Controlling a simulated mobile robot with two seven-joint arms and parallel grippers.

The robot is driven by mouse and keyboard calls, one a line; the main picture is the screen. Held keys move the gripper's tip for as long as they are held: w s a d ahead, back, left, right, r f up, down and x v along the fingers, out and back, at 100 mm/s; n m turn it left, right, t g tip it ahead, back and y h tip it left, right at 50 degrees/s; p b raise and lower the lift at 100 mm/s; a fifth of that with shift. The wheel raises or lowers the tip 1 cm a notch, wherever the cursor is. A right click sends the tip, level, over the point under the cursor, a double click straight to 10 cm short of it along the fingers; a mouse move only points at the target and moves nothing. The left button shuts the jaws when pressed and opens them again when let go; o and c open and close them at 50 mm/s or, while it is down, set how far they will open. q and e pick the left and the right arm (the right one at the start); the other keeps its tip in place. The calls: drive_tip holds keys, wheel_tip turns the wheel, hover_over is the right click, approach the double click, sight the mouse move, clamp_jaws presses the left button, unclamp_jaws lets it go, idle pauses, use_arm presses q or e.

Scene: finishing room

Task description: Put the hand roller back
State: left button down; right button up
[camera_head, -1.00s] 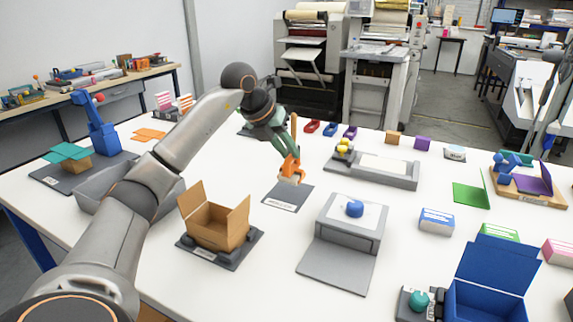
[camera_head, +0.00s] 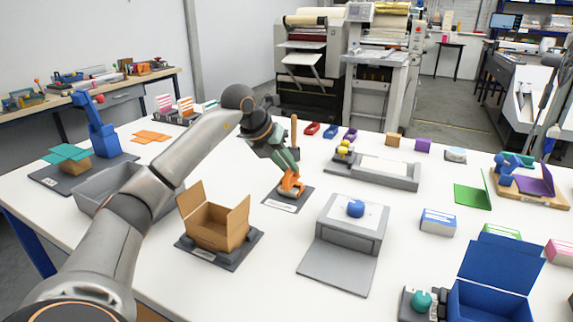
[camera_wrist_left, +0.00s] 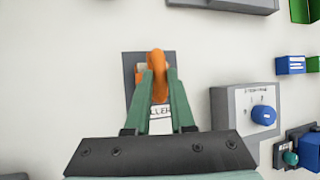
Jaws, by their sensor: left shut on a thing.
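The hand roller (camera_head: 291,184) is orange with a wooden upright part showing above my gripper. It is over the small dark grey mat (camera_head: 272,204) with a white label; whether it touches the mat I cannot tell. My left gripper (camera_head: 292,174) is shut on the roller, with its green fingers pointing down. In the left wrist view the orange roller (camera_wrist_left: 158,75) is between the two green fingers (camera_wrist_left: 158,92), above the grey mat (camera_wrist_left: 129,67). My right gripper is not in view.
An open cardboard box (camera_head: 217,229) on a grey base stands front left of the mat. A grey device with a blue knob (camera_head: 355,208) stands to the right. A grey tray (camera_head: 95,194) is partly behind my arm. White table is clear around the mat.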

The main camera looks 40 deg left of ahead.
use_arm(q)
drive_tip(key=c, duration=1.2)
unclamp_jaws()
drive_tip(key=shift+s+d+f, duration=0.1)
drive_tip(key=shift+s+f, duration=0.05)
drive_tip(key=shift+f, duration=0.5)
drive_tip(key=shift+o, duration=0.6)
drive_tip(key=shift+f, duration=0.1)
drive_tip(key=o, duration=0.3)
drive_tip(key=shift+r, duration=0.2)
drive_tip(key=shift+w, duration=0.2)
drive_tip(key=shift+r, duration=0.35)
drive_tip(key=p+v, duration=0.2)
drive_tip(key=v, duration=1)
drive_tip(key=shift+r, duration=0.45)
